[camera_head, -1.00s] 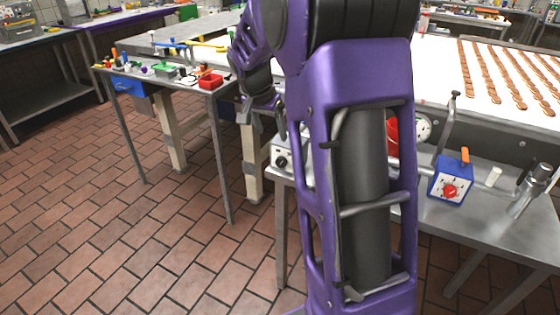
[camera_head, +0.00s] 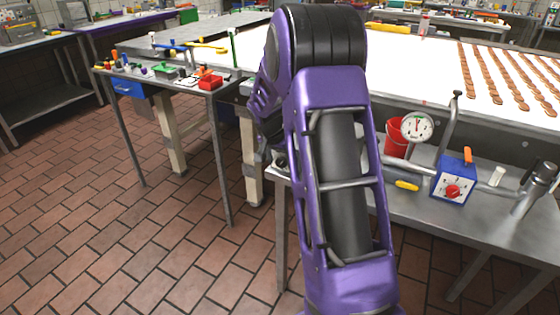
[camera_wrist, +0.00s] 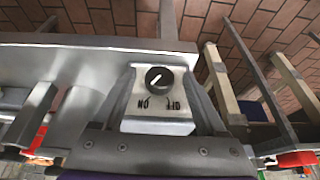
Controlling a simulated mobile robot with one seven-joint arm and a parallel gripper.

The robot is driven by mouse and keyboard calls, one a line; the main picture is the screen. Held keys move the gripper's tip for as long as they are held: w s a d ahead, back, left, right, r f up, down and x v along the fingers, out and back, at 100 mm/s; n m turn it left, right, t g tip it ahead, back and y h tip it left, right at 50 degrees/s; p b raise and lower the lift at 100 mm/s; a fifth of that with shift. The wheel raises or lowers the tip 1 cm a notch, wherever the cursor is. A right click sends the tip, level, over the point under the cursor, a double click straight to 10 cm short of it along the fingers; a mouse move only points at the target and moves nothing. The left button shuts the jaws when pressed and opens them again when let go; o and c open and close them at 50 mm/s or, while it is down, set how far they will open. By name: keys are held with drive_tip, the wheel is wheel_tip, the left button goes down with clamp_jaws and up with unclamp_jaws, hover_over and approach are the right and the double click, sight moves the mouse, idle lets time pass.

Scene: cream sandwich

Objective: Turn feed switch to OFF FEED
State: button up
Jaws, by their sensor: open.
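The feed switch is a round black knob (camera_wrist: 159,79) on a pale grey box (camera_wrist: 157,122), near the middle of the wrist view. Upside-down lettering below it seems to read ON at left and OFF at right. The knob's white line slants, with its lower end toward the left label. My gripper (camera_wrist: 160,88) is open, its dark fingers on either side of the box and knob, not closed on the knob. Whether they touch the box I cannot tell. In the head view my arm hides the gripper's fingers and most of the switch box.
A steel side table (camera_head: 408,207) holds a red bucket (camera_head: 396,138), a dial gauge (camera_head: 417,127), a yellow-handled item (camera_head: 407,185) and a blue box with a red knob (camera_head: 453,191). A conveyor with rows of brown patties (camera_head: 480,75) runs behind. The tiled floor at left is clear.

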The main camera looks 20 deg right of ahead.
drive_tip(key=shift+c, duration=0.2)
clamp_jaws()
drive_tip(key=shift+w, duration=0.1)
drive_tip(key=g, duration=0.1)
drive_tip(key=g+h, duration=0.1)
drive_tip(key=h+p, duration=0.1)
drive_tip(key=shift+w+a+n+g, duration=0.2)
drive_tip(key=shift+a+n+g, duration=0.05)
drive_tip(key=shift+n+g, duration=0.15)
drive_tip(key=shift+w+a+f+n+g+h+p, duration=0.15)
drive_tip(key=shift+g+h+p, duration=0.15)
drive_tip(key=shift+g+h, duration=0.3)
drive_tip(key=shift+w+n+g+h+p, duration=0.15)
drive_tip(key=shift+g+h+p, duration=0.1)
drive_tip(key=shift+g+h, duration=0.35)
drive_tip(key=g+h, duration=0.1)
drive_tip(key=n+g+h+b, duration=0.1)
drive_tip(key=h, duration=0.1)
drive_tip(key=shift+a+f+g, duration=0.1)
drive_tip(key=shift+f+g, duration=0.3)
drive_tip(key=shift+n+g+h+b, duration=0.3)
drive_tip(key=shift+g+h+b, duration=0.5)
drive_tip(key=shift+b, duration=0.1)
